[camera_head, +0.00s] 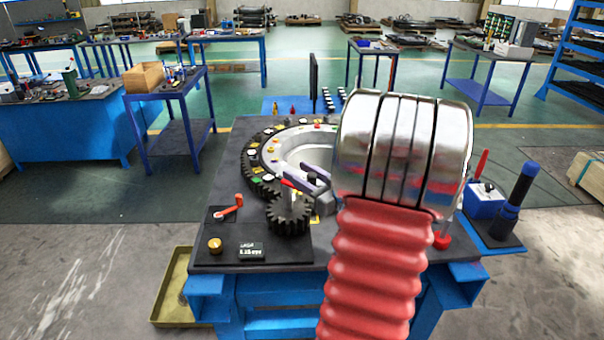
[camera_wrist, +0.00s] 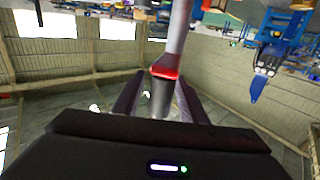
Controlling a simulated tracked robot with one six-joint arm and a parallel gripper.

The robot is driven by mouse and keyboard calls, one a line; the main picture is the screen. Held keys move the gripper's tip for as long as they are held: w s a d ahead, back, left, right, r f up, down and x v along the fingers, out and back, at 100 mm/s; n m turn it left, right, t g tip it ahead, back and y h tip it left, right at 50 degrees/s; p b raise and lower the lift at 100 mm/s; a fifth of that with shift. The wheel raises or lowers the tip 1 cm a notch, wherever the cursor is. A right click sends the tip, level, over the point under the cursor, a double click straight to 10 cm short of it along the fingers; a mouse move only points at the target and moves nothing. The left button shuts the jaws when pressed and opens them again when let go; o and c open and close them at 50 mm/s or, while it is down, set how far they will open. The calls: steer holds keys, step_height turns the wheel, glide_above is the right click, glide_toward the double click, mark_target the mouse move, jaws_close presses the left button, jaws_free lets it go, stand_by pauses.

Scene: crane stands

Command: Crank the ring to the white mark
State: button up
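The dark toothed ring (camera_head: 252,160) lies flat on the workbench, with several coloured marks around it. A white mark (camera_head: 268,178) shows on its near left part, and other pale marks show further round. The small dark gear (camera_head: 289,217) stands at the ring's near edge, with a red-tipped crank piece (camera_head: 287,182) above it. My gripper (camera_head: 304,178) is over this gear, its fingers apart. In the wrist view, a grey shaft with a red collar (camera_wrist: 165,72) appears between the fingers (camera_wrist: 160,90), with a narrow gap at left. My arm hides the ring's right side.
A red lever (camera_head: 229,208), a brass knob (camera_head: 215,245) and a small display (camera_head: 251,251) are on the bench's near left. A blue box (camera_head: 484,200) and a dark upright post (camera_head: 516,190) stand at right. A yellowish tray (camera_head: 172,290) lies on the floor at left.

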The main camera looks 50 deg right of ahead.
steer(key=shift+c, duration=0.4)
jaws_close()
steer(key=shift+d, duration=0.1)
steer(key=shift+d+n+y, duration=0.2)
steer(key=shift+n+y, duration=0.1)
steer(key=shift+y, duration=0.2)
